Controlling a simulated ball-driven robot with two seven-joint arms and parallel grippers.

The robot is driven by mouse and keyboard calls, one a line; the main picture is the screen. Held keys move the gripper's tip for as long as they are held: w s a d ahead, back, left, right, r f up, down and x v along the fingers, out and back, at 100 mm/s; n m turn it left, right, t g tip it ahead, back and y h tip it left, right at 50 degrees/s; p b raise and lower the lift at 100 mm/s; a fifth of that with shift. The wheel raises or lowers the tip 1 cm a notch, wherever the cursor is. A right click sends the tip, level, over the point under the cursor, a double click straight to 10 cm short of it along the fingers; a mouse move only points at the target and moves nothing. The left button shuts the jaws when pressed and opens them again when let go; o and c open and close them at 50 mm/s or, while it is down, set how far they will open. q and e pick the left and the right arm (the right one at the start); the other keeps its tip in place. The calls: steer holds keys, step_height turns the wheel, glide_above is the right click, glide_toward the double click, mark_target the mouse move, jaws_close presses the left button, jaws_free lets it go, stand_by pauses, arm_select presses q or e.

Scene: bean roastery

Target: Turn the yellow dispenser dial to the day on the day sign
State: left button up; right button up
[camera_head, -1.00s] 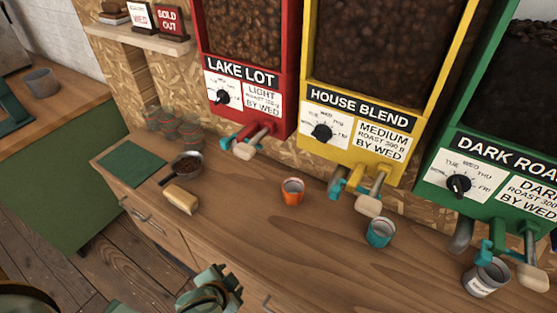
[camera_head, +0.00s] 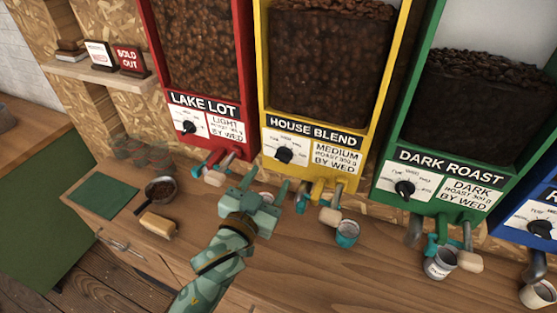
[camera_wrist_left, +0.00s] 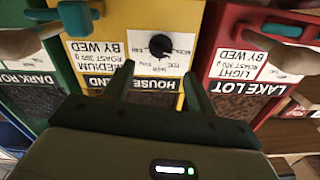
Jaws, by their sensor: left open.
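The yellow dispenser (camera_head: 262,85), labelled HOUSE BLEND, stands in the middle of the row. Its black dial (camera_head: 284,155) sits on a white day scale; I cannot tell clearly which day it points at. The dial also shows upside down in the left wrist view (camera_wrist_left: 160,45). The small white day sign (camera_head: 101,55) stands on the shelf at upper left; its red word read WED in the earlier head view. My left gripper (camera_head: 266,183) is open and empty, below and in front of the dial, its fingers pointing at the panel without touching the dial. My right gripper is not in view.
The red dispenser (camera_head: 157,60) and green dispenser (camera_head: 397,120) flank the yellow one. On the counter (camera_head: 310,270) are a teal cup (camera_head: 347,234), a metal cup (camera_head: 440,263), a scoop of beans (camera_head: 160,190) and a brush (camera_head: 158,224). An orange cup is mostly hidden behind my gripper.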

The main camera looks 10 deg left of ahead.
mark_target(281, 160)
arm_select(q)
steer(key=w, duration=0.3)
steer(key=w+d, duration=0.1)
steer(key=w, duration=0.2)
steer(key=shift+w+d, duration=0.15)
steer(key=shift+w, duration=0.05)
steer(key=c, duration=1)
